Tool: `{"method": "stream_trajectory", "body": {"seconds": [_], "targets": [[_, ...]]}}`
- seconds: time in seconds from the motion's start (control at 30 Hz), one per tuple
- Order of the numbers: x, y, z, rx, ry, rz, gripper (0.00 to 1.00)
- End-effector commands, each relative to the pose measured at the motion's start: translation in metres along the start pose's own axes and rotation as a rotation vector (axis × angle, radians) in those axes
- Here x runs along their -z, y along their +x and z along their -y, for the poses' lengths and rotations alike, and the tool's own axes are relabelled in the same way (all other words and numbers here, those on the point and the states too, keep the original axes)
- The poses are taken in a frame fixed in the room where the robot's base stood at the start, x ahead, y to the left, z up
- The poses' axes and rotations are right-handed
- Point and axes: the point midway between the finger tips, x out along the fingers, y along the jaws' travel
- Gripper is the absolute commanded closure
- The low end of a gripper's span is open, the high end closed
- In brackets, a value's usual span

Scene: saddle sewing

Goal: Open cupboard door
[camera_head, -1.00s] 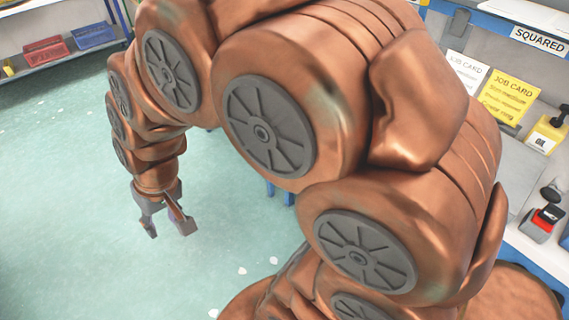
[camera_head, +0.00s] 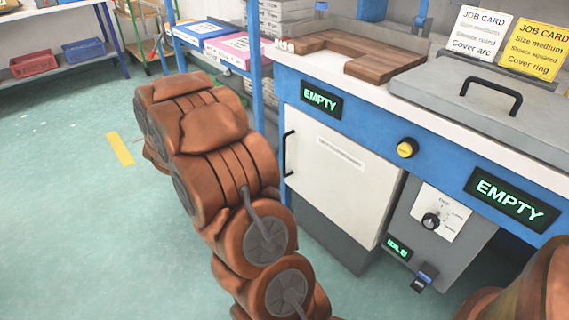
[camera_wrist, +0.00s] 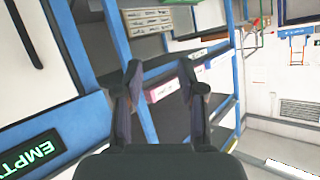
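The white cupboard door (camera_head: 340,172) is on the front of the blue-framed bench, and it looks closed. Its black vertical bar handle (camera_head: 289,153) is near the door's left edge. In the wrist view, a black bar handle (camera_wrist: 27,33) on a white panel shows at the upper left. My gripper (camera_wrist: 163,88) is open, with its two fingers apart and nothing between them. It is to one side of the handle and not touching it. In the head view my arm hides the gripper.
A grey panel with a knob (camera_head: 431,221) is right of the door. A yellow button (camera_head: 407,148) and an "EMPTY" display (camera_head: 321,101) are above it. A shelf rack with a pink box (camera_head: 238,48) stands behind.

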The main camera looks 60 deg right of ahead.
Motion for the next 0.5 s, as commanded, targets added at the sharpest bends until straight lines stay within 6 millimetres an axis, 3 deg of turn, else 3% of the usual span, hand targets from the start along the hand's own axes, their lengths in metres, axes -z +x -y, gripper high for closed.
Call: {"method": "stream_trajectory", "body": {"seconds": [0.03,0.2,0.33,0.5], "targets": [[-0.022,0.026,-0.030,-0.073,0.001,-0.052,0.61],[-0.034,0.067,-0.116,-0.306,-0.016,-0.245,0.61],[-0.043,0.076,-0.167,-0.450,-0.050,-0.354,0.61],[-0.047,0.077,-0.202,-0.554,-0.083,-0.431,0.61]]}}
